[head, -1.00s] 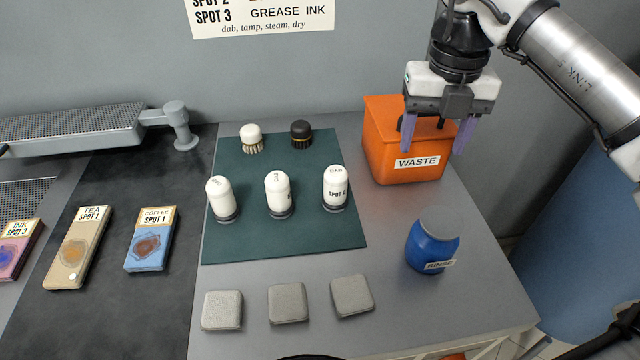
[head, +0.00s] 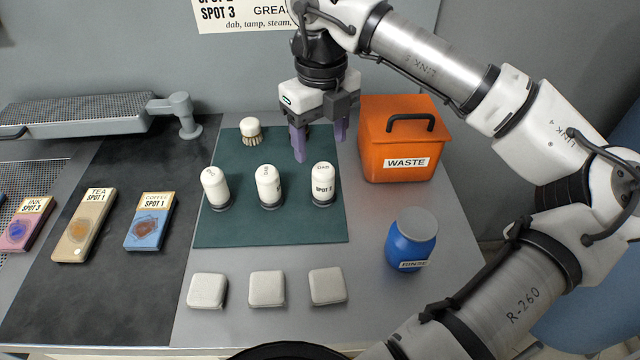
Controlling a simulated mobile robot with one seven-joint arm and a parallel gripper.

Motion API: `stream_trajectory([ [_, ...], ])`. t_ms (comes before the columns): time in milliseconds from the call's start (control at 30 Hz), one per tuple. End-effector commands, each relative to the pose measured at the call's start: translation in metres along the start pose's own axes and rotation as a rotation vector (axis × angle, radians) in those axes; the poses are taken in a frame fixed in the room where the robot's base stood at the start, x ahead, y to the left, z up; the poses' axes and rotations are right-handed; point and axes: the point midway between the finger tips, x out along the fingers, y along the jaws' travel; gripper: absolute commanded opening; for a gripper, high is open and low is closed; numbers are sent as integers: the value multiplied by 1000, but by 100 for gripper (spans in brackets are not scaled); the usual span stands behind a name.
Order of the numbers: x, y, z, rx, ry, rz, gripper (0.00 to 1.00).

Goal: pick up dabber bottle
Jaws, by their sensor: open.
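Three white dabber bottles with dark bases stand upright in a row on the dark green mat (head: 225,235). They are the left dabber bottle (head: 215,186), the middle dabber bottle (head: 269,185) and the right dabber bottle (head: 323,183), which reads "DAB SPOT 2" or similar; its number is hard to read. My gripper (head: 320,155) is open and empty, with purple fingers pointing down. It hangs over the back right of the mat, behind and above the right bottle, apart from it as far as I can tell. It hides most of the dark brush behind it.
An orange waste bin (head: 400,140) stands right of my gripper. A pale brush (head: 250,130) stands at the mat's back. A blue jar (head: 411,240) and three grey pads (head: 267,289) are in front. Stained swatches, including a blue coffee one (head: 150,222), lie left.

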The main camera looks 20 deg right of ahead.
Motion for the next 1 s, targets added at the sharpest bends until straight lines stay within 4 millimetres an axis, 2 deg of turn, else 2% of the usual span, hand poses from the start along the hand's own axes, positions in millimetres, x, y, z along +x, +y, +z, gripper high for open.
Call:
stream_trajectory([
  [100, 24, 0, -1, 1, 2, 5, 63],
  [300, 56, 0, 0, 1, 0, 3, 63],
  [567, 74, -3, 1, 2, 1, 4, 63],
  [800, 109, -7, 4, 1, 1, 4, 63],
  [1000, 119, -8, 4, 1, 0, 1, 63],
])
